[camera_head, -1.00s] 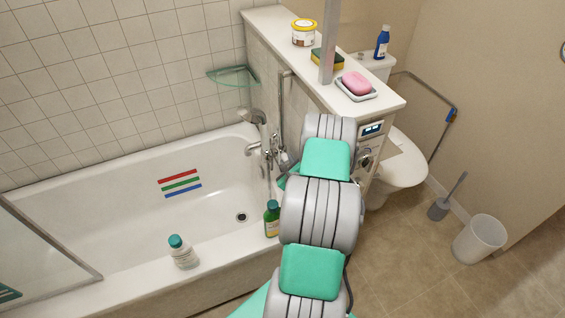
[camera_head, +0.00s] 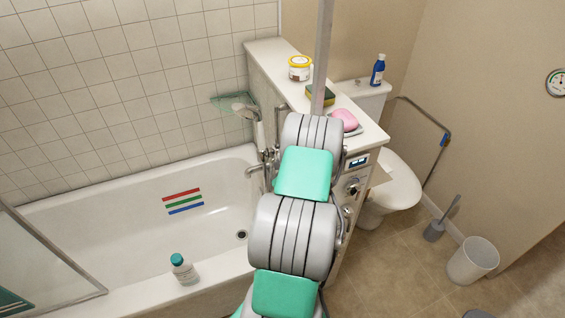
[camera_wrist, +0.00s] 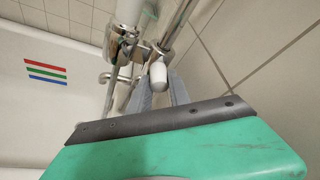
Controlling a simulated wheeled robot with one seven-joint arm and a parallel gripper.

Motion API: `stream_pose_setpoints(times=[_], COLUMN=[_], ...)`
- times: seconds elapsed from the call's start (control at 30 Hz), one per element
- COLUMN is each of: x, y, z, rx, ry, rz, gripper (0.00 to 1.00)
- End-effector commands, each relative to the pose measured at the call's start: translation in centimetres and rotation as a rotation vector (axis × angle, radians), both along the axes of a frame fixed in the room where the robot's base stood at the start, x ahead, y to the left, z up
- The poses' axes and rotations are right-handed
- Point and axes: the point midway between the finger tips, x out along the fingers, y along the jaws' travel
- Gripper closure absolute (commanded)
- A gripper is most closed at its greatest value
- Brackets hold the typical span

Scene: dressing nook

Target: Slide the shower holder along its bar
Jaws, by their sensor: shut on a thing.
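The shower holder (camera_wrist: 122,45) is a chrome clamp with a white knob (camera_wrist: 158,75) in the wrist view. It sits around the chrome bar (camera_wrist: 183,22), which runs up at a slant. My gripper (camera_wrist: 160,86) is shut on the holder at its knob, one grey finger on each side. The white shower handle (camera_wrist: 128,12) stands in the holder. In the head view the shower head (camera_head: 244,110) shows left of my arm, in front of the glass shelf. My arm hides the gripper and the holder there.
The bathtub (camera_head: 130,205) lies left, with a white bottle (camera_head: 183,268) on its rim. The tap (camera_head: 256,170) is below the shower head. A ledge (camera_head: 268,52) with a jar (camera_head: 300,68), sponge and soap is behind my arm. The toilet (camera_head: 392,190) is right.

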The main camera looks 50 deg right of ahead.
Motion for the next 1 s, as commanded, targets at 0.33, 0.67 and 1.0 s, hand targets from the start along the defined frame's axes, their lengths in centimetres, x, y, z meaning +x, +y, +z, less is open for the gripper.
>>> stream_pose_setpoints(times=[0.33, 0.67, 1.0], x=[0.2, -0.4, -4.6], y=[-0.2, 0.3, 4.4], z=[0.4, 0.3, 2.1], rx=[-0.008, -0.004, -0.006], ry=[-0.006, -0.002, -0.004], rz=[0.000, 0.000, -0.002], gripper=[0.56, 0.55, 0.55])
